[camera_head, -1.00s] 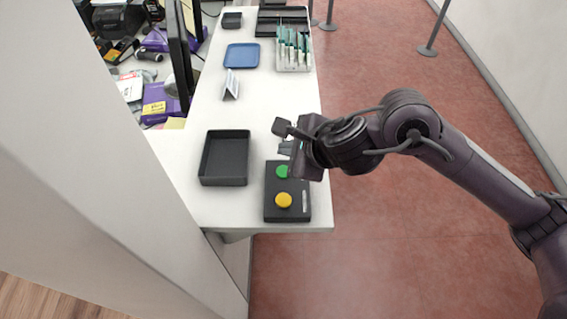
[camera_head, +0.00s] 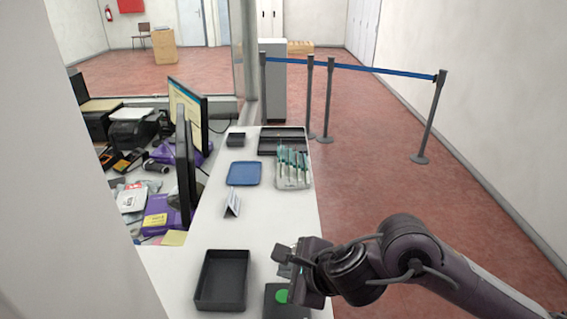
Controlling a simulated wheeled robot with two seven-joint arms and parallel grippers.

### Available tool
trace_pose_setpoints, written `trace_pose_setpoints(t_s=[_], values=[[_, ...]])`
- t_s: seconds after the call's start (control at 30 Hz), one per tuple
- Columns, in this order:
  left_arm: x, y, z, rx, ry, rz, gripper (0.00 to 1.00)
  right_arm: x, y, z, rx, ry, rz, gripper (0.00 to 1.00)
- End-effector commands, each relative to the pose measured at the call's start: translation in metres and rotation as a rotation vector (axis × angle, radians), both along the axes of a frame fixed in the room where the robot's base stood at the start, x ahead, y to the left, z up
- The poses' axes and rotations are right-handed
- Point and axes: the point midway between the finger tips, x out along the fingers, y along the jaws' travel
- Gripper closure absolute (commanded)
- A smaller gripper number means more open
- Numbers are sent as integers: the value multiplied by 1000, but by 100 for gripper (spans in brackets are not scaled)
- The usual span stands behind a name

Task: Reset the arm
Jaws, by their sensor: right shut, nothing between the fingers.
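My right arm comes in from the lower right over the counter's right edge. My right gripper (camera_head: 285,262) is shut and empty. It hangs over the white counter (camera_head: 268,215), just above and behind a black button box (camera_head: 273,309). The box's green button (camera_head: 283,296) shows beside the gripper; the rest of the box is cut off by the bottom edge. I cannot tell whether the gripper touches the box. My left gripper is not in view.
A black tray (camera_head: 222,281) lies left of the gripper. Farther back are a small sign (camera_head: 232,204), a blue tray (camera_head: 244,173) and a pen tray (camera_head: 293,183). Monitors (camera_head: 188,110) stand left. Belt posts (camera_head: 432,118) stand on the open red floor to the right.

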Motion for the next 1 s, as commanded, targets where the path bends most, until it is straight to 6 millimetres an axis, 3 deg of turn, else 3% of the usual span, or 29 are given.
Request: trace_pose_setpoints(t_s=[0.17,0.3,0.43,0.63,0.83,0.87,1.0], values=[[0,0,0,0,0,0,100,-8,18,3,185,86,-147,100],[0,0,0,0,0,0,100,-15,35,12,526,271,-454,100],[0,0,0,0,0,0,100,-15,31,18,870,490,-813,100],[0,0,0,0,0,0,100,-16,-9,5,1370,829,-1440,100],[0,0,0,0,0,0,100,-38,-75,-38,1834,1060,-2163,100],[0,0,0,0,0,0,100,-44,-86,-46,-1890,-1068,2263,100],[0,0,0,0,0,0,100,-74,-126,-77,-1588,-780,2005,100]])
